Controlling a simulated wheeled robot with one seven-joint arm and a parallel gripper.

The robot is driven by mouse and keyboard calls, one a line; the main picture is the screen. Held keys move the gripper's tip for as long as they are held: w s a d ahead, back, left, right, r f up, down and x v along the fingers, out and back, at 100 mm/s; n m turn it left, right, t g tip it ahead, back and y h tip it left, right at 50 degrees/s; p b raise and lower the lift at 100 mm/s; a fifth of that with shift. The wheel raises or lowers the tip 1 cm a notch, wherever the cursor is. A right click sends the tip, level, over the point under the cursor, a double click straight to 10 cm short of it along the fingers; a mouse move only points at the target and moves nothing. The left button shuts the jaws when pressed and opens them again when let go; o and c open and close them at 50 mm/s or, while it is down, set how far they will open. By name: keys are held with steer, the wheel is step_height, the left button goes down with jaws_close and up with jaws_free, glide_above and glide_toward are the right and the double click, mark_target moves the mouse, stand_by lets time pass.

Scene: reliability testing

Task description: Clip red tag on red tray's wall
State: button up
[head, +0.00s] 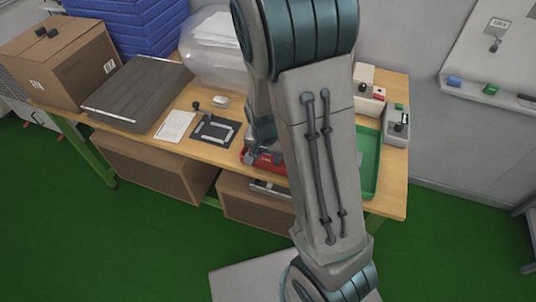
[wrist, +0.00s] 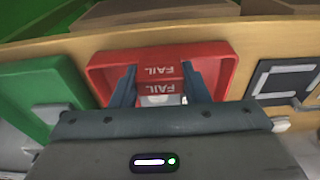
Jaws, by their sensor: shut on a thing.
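The red tray (head: 250,165) sits near the table's front edge in the head view, mostly hidden by my arm. In the wrist view the red tray (wrist: 228,78) lies beyond my gripper, with a FAIL label on its far wall in that picture. My gripper (wrist: 161,86) is over the tray and shut on a red tag (wrist: 160,88), also marked FAIL, with a pale part below the lettering. The tag appears right beside the labelled wall. I cannot tell whether it touches or straddles the wall. In the head view my gripper (head: 264,158) is partly hidden by my arm.
A green tray (head: 374,180) stands right of the red tray in the head view. A dark mat (head: 203,133) with a light bracket shape lies to its left. Small devices (head: 397,124) stand at the back right. Cardboard boxes (head: 150,165) are under the table.

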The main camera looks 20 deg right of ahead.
steer(key=shift+f+b, duration=0.35)
steer(key=shift+f, duration=0.05)
steer(key=shift+r+p, duration=0.4)
steer(key=shift+r, duration=0.05)
stand_by(0.6)
steer(key=shift+f+b, duration=0.35)
steer(key=shift+f, duration=0.1)
stand_by(0.8)
steer(key=shift+r+p, duration=0.4)
steer(key=shift+r, duration=0.05)
steer(key=shift+f+b, duration=0.4)
steer(key=shift+f, duration=0.05)
stand_by(1.1)
steer(key=o, duration=1)
steer(key=shift+o, duration=0.2)
steer(key=shift+r, duration=0.15)
steer(key=shift+r+p, duration=3)
steer(key=shift+r, duration=0.4)
